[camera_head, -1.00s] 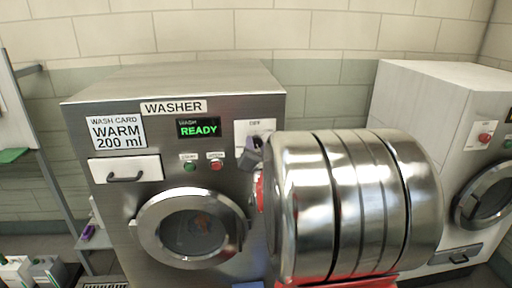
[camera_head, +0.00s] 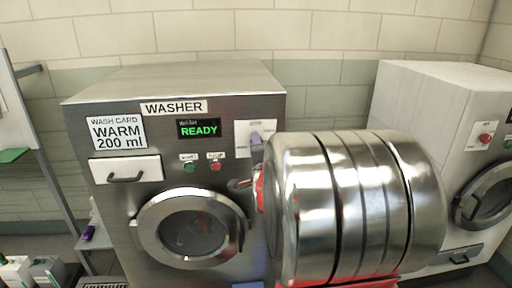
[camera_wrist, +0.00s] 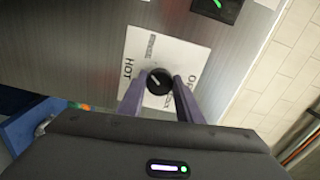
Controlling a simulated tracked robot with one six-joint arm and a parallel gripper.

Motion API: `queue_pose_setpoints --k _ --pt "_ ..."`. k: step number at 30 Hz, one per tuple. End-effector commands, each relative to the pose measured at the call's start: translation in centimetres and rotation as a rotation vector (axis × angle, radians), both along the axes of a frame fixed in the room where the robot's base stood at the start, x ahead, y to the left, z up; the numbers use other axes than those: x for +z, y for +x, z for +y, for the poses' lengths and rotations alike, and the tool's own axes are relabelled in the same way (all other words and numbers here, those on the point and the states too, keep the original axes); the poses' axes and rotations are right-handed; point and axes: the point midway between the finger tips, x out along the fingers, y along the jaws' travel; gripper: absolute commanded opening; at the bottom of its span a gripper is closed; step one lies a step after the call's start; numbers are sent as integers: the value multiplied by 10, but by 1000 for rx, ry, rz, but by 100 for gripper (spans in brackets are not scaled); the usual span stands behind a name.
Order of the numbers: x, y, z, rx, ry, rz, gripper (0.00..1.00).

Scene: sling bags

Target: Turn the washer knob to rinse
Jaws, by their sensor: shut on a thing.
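The washer (camera_head: 110,200) is a steel front-loader with a lit READY display (camera_head: 199,128). Its knob (camera_wrist: 158,80) is black with a white pointer mark, on a white dial plate (camera_wrist: 147,52) that also shows in the head view (camera_head: 242,128). HOT is readable on the plate; other labels are blurred or partly covered. In the wrist view, my gripper (camera_wrist: 161,88) has its two purple fingers on either side of the knob and is shut on it. In the head view, one purple fingertip (camera_head: 256,138) shows at the plate; the knob is hidden there.
Green (camera_head: 190,167) and red (camera_head: 216,167) buttons sit left of the dial plate. A drawer (camera_head: 124,169) and round door (camera_head: 192,227) are on the front. A white machine (camera_head: 425,100) stands at right. My steel arm link covers the washer's right side.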

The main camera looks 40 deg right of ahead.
Motion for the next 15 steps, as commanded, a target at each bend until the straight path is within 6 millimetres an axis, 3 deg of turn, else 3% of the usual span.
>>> queue_pose_setpoints --k 1,15 --pt "-8 1 3 6 42 -7 9" --pt "-7 1 4 6 299 -182 9"
